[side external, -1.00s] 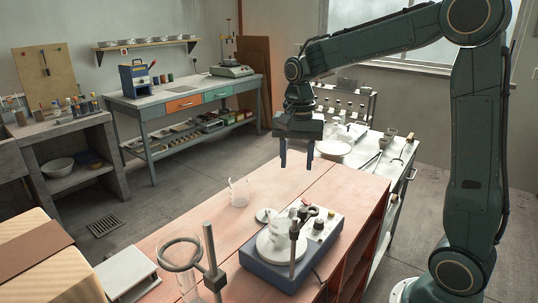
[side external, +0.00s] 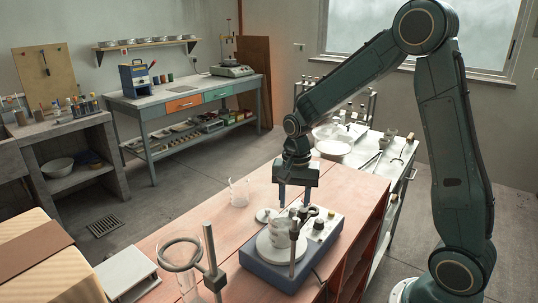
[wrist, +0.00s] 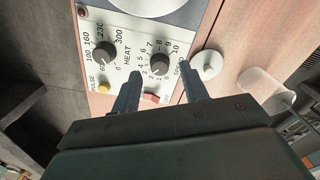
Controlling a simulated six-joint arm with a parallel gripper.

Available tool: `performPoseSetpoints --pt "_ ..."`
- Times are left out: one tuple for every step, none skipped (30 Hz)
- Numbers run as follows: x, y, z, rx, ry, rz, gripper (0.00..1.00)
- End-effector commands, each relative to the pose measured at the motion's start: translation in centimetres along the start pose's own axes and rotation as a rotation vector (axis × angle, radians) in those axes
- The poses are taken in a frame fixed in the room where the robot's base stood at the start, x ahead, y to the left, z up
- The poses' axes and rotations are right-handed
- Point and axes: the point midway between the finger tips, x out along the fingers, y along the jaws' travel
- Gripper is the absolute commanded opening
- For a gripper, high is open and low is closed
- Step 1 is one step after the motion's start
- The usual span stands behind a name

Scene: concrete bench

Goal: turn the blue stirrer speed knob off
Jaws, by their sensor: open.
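The blue stirrer (side external: 272,272) stands on the wooden bench, its control panel toward my arm. In the wrist view its dark round speed knob (wrist: 160,65) has a 0–10 scale around it; its exact setting is too small to read. My gripper (wrist: 159,72) is open and empty, its fingertips on either side of the speed knob in that view. In the side external view my gripper (side external: 295,208) is low over the far end of the stirrer and partly hides the panel. I cannot tell whether the fingers touch the knob.
The similar heat knob (wrist: 103,52) sits left of the speed knob, with a yellow button (wrist: 103,87) and a red switch (wrist: 151,98) nearby. A white disc (wrist: 206,65) and a glass beaker (side external: 239,192) stand beside the stirrer. A clamp stand (side external: 214,275) is in front.

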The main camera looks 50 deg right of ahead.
Motion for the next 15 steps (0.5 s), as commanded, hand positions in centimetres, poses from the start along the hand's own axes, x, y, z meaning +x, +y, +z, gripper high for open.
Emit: performPoseSetpoints --pt "0.5 0.0 0.0 0.0 -0.002 0.002 0.44" --pt "0.8 0.0 0.0 0.0 -0.001 0.002 0.44" --pt "1.1 0.0 0.0 0.0 -0.001 0.001 0.44" --pt "1.3 0.0 0.0 0.0 -0.001 0.001 0.44" --pt "1.4 0.0 0.0 0.0 -0.001 0.002 0.44" --pt "1.6 0.1 0.0 0.0 -0.001 0.002 0.44" --pt "1.7 0.0 0.0 0.0 -0.001 0.001 0.44" --pt "1.7 0.0 0.0 0.0 -0.001 0.001 0.44" --pt "1.8 0.0 0.0 0.0 0.0 0.0 0.44" --pt "1.8 0.0 0.0 0.0 0.0 0.0 0.44" --pt "1.8 0.0 0.0 0.0 0.0 0.0 0.44" --pt "1.8 0.0 0.0 0.0 0.0 0.0 0.44" --pt "1.8 0.0 0.0 0.0 0.0 0.0 0.44" --pt "1.8 0.0 0.0 0.0 0.0 0.0 0.44" --pt "1.8 0.0 0.0 0.0 0.0 0.0 0.44"
